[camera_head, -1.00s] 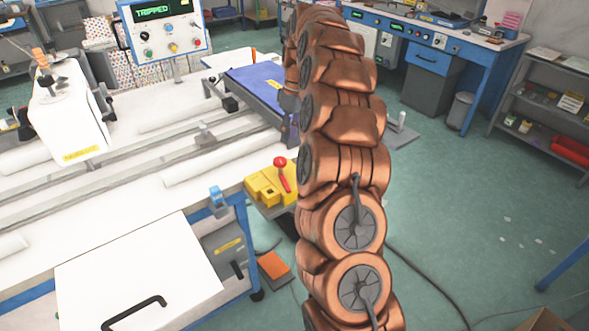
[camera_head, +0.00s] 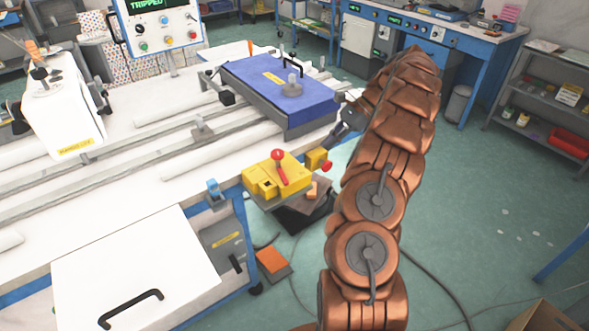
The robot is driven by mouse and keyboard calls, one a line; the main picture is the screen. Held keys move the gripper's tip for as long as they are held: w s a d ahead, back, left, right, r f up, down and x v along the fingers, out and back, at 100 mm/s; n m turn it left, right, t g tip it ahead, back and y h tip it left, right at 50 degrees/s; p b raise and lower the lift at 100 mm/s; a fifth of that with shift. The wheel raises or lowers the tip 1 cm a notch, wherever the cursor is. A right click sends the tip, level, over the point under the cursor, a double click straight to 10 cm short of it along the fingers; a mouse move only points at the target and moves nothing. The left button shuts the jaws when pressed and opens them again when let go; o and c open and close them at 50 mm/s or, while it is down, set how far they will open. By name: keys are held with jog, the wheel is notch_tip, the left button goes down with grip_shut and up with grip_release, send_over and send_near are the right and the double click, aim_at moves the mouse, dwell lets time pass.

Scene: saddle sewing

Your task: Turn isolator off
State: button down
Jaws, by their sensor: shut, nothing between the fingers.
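A yellow box with a red lever (camera_head: 279,168), which looks like the isolator, sits at the near right end of the white bench. The red lever stands upright with a round red knob on top. Beside it on the right is a small yellow box with a red button (camera_head: 318,160). My gripper (camera_head: 338,136) is small and dark, shut and empty, up and to the right of both yellow boxes. It appears apart from them, and my copper arm partly hides it.
A blue slab with a black handle (camera_head: 280,88) lies on the bench (camera_head: 125,195) behind the isolator. A control panel reading TRIPPED (camera_head: 155,25) stands at the back left. A grey box with a yellow label (camera_head: 224,243) is below the bench top.

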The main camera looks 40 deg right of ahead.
aim_at(286, 178)
jog(key=shift+m, duration=0.3)
jog(key=b+x, duration=0.1)
jog(key=x, duration=0.9)
jog(key=shift+s+r, duration=0.1)
jog(key=shift+a, duration=0.4)
jog(key=shift+w+a+p, duration=0.25)
jog(key=shift+a, duration=0.45)
jog(key=shift+w+a+p, duration=0.25)
jog(key=shift+a, duration=0.5)
